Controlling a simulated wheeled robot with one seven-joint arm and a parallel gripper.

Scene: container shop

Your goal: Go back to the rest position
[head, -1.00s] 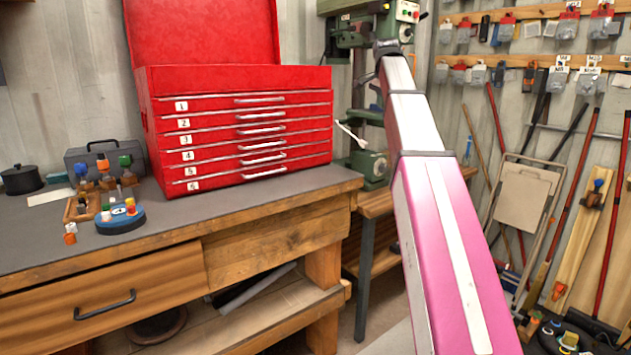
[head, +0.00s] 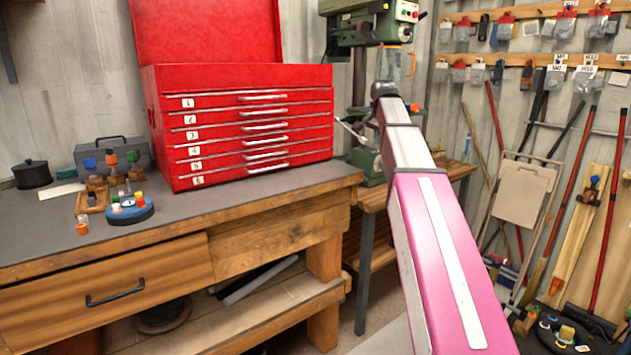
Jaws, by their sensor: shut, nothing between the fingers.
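My pink and white arm (head: 445,250) rises from the bottom right of the head view and narrows away toward the back. Its far visible end is a dark rounded joint (head: 384,89), in front of the green drill press. My gripper does not show; whatever lies beyond that joint is hidden or out of sight. I see nothing carried by the visible part of the arm.
A red tool chest (head: 250,113) with numbered drawers stands on the workbench (head: 235,201). The green drill press (head: 363,33) stands behind my arm. A folded step stool (head: 524,193) and long-handled tools lean at the right wall.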

